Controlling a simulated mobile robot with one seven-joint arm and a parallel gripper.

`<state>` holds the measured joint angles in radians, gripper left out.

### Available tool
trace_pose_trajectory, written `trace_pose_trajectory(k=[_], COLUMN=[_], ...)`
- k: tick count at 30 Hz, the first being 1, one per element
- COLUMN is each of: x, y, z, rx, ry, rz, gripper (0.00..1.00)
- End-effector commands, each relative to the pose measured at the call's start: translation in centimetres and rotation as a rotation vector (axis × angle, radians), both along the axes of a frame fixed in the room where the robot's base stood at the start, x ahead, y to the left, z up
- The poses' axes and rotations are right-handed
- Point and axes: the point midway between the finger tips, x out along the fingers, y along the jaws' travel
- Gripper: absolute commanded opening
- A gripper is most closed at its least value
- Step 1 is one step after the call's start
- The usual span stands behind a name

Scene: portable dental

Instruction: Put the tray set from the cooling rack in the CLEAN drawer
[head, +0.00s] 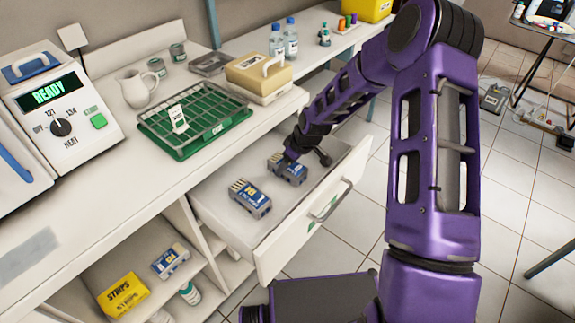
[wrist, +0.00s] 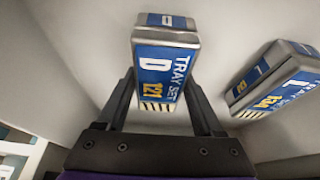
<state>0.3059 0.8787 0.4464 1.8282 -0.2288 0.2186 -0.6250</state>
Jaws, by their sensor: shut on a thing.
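A blue-and-grey tray set marked D 121 (wrist: 165,68) is between the fingers of my gripper (wrist: 163,100) in the wrist view. In the head view this tray set (head: 286,170) is inside the open drawer (head: 227,220), at its right part, with my gripper (head: 291,156) shut on it from above. I cannot tell whether it touches the drawer floor. A second tray set (head: 249,198), marked L 134 in the wrist view (wrist: 280,82), lies in the drawer to its left. The green cooling rack (head: 180,145) on the counter holds only a small white card (head: 178,119).
The drawer's front has a handle (head: 332,202) and a partly visible green label. Above it, the counter carries a beige lidded box (head: 258,75), a white jug (head: 137,87) and a sterilizer reading READY (head: 60,105). A shelf below holds a yellow STRIPS box (head: 123,294) and another tray set (head: 170,260).

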Motion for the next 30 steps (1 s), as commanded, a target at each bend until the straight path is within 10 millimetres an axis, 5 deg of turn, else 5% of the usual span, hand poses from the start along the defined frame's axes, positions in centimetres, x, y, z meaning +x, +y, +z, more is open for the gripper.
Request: trace_pose_trajectory(k=[7,8,12,23,30], x=[0.0,0.0,0.0,0.0,-1.0], y=[0.0,0.0,0.0,0.0,-1.2], z=[-0.4,-0.3,-0.2,0.2,3.9], rx=[0.0,0.0,0.0,0.0,-0.002], ry=[-0.001,0.0,0.0,0.0,-0.003], rz=[0.0,0.0,0.0,0.0,-0.002], gripper=[0.0,0.72,0.97,0.98,0.98])
